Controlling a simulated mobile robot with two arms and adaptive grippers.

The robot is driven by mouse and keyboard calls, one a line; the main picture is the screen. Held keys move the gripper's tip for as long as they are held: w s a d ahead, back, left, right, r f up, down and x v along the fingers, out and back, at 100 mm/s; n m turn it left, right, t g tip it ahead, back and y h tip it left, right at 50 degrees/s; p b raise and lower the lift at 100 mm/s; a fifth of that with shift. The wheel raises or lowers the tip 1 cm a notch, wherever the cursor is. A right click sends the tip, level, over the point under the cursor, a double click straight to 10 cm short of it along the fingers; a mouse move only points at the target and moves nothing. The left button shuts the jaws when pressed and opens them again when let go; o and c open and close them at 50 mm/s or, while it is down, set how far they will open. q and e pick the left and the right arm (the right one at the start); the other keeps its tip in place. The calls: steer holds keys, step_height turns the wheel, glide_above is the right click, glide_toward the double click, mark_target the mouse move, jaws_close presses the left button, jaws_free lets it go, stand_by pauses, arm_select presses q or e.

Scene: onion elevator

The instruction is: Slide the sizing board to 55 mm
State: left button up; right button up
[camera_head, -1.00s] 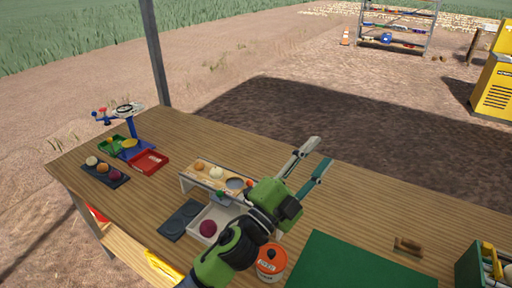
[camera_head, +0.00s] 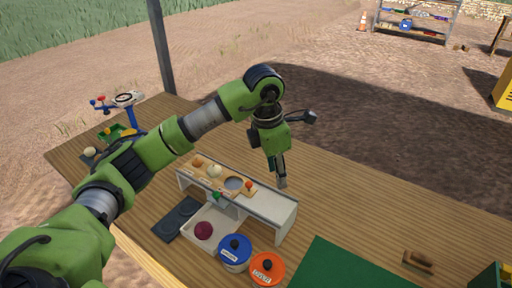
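The sizing board (camera_head: 205,176) is a light wooden strip with a round hole (camera_head: 233,183), lying on a pale stand (camera_head: 270,205) in the middle of the bench. A brown onion (camera_head: 198,161) and a white onion (camera_head: 214,171) sit on it. A red knob (camera_head: 249,185) stands near its right end, and a green knob (camera_head: 217,195) shows at the stand's front. The size marks are too small to read. My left gripper (camera_head: 281,184) points down above the stand's right part, right of the red knob and seemingly apart from it. Its fingers overlap in this view. My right gripper is out of view.
A tray holds a red onion (camera_head: 204,230), beside a dark slab (camera_head: 176,218). A blue-lidded jar (camera_head: 235,262) and an orange jar (camera_head: 267,270) stand in front of the stand. A green mat (camera_head: 340,268) and a wooden-handled tool (camera_head: 418,262) lie right.

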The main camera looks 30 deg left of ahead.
mark_target(249, 182)
arm_select(q)
steer(key=a+r+n+y, duration=0.1)
steer(key=a+r+y, duration=0.2)
steer(key=a, duration=0.5)
steer(key=p+x, duration=0.1)
steer(key=x, duration=0.3)
steer(key=p+x, duration=0.1)
steer(key=x, duration=0.3)
steer(key=d+p+x, duration=0.1)
steer(key=x, duration=0.3)
steer(key=shift+w+a+f, duration=0.1)
steer(key=shift+w+f, duration=0.2)
steer(key=shift+w+a+f+p, duration=0.1)
steer(key=shift+f+p, duration=0.25)
steer(key=shift+f, duration=0.35)
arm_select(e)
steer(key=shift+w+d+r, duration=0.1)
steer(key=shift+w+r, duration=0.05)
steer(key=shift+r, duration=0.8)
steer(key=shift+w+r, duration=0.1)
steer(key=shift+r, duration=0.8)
